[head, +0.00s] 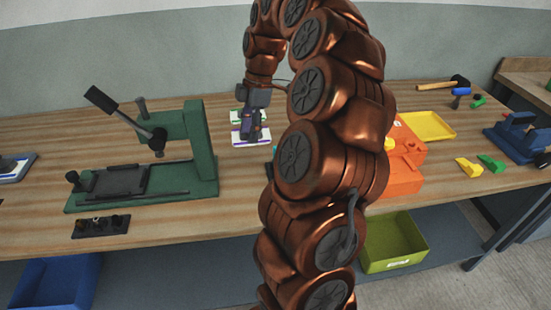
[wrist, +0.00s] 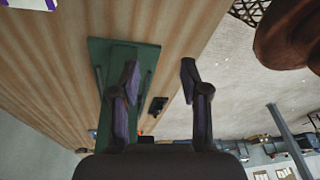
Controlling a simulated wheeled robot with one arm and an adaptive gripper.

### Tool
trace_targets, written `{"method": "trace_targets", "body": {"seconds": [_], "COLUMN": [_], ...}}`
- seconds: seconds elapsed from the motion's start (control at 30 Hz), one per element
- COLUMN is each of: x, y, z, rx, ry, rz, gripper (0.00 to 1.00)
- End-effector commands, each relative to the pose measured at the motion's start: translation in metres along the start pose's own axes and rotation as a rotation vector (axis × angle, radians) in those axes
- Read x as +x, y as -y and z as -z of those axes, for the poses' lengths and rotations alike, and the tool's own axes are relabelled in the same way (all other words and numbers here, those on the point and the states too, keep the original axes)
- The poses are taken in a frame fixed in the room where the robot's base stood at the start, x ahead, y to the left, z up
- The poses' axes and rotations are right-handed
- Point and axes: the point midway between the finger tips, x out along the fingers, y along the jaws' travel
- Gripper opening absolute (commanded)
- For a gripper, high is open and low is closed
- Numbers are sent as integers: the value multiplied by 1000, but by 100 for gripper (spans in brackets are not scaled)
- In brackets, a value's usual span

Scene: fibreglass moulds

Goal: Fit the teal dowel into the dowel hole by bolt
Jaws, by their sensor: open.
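My gripper (head: 251,132) hangs over the back middle of the bench in the head view, above white cards. In the wrist view my gripper (wrist: 160,78) has its two fingers spread apart, with nothing between them. A small teal bit (head: 275,150) shows at the left edge of my arm in the head view; most of it is hidden, so I cannot tell if it is the dowel. The orange mould (head: 405,185) stands right of my arm, partly covered by it, with a yellow part on top. I cannot make out the dowel hole or the bolt.
A green press (head: 200,150) with a lever stands on the left of the bench; its base (wrist: 105,60) shows in the wrist view. A black block (head: 101,226) lies before it. A yellow tray (head: 428,126), hammer (head: 445,84) and blue vise (head: 520,135) are at right.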

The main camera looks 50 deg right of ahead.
Motion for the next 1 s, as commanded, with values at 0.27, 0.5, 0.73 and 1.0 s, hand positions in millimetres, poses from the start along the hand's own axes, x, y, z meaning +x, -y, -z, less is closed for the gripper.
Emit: {"method": "trace_targets", "body": {"seconds": [0.27, 0.5, 0.73, 1.0], "x": [3, 8, 24, 33], "y": [-25, -26, -25, -26], "z": [-90, -107, -105, -105], "rx": [-104, -130, -130, -129], "ry": [-20, -19, -21, -19], "rz": [-28, -30, -27, -32], "gripper": [45, 45, 45, 45]}}
